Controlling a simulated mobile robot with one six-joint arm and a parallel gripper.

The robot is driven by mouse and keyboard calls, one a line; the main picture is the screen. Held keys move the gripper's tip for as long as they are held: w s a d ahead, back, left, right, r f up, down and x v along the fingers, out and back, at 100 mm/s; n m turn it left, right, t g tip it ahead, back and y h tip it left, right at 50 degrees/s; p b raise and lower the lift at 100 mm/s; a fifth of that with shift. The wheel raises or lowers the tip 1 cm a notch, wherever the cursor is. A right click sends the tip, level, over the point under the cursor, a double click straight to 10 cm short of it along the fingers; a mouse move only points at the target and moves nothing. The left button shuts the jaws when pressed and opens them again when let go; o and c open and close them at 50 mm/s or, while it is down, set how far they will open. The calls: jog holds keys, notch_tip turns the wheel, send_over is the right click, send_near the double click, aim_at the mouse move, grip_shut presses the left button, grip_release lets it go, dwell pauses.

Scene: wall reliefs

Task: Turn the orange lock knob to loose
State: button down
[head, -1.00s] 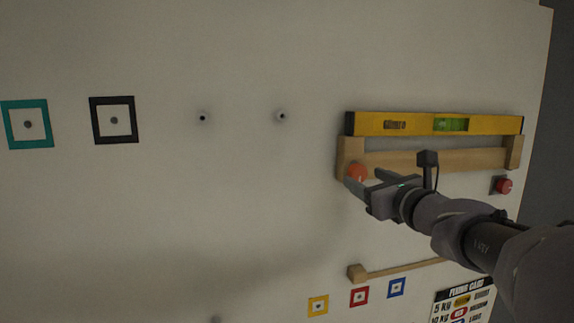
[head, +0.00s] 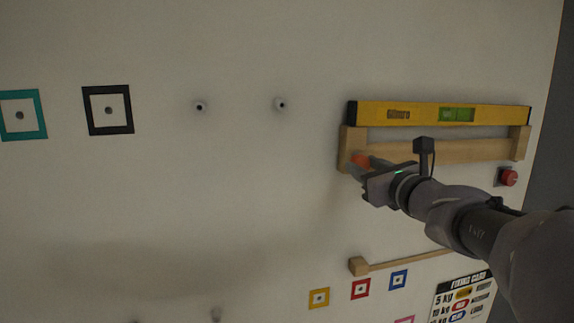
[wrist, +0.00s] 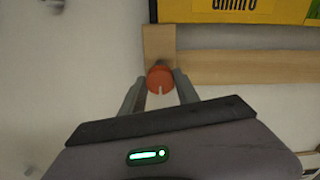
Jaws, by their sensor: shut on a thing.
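The orange lock knob (head: 361,161) sits at the left end of a wooden rail (head: 440,154) on the wall, on its end block. It also shows in the wrist view (wrist: 160,79), with a pale line on its lower half pointing down. My gripper (head: 358,167) is at the knob. In the wrist view my gripper (wrist: 160,84) has one finger on each side of the knob, shut on it. Part of the knob is hidden behind the fingers in the head view.
A yellow spirit level (head: 420,114) rests along the top of the rail. A red button (head: 508,177) is on the wall to the right. A lower wooden bar (head: 400,263), coloured square frames and a printed card (head: 463,297) are below. Two pegs are at the upper middle.

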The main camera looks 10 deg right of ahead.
jog(key=n+b, duration=2.2)
jog(key=shift+n+b, duration=0.3)
jog(key=shift+b, duration=0.05)
jog(key=n+b, duration=0.2)
jog(key=n, duration=0.2)
jog(key=n+b, duration=0.1)
jog(key=n, duration=0.3)
jog(key=shift+n, duration=0.4)
jog(key=shift+n+b, duration=0.6)
jog(key=shift+n, duration=1.5)
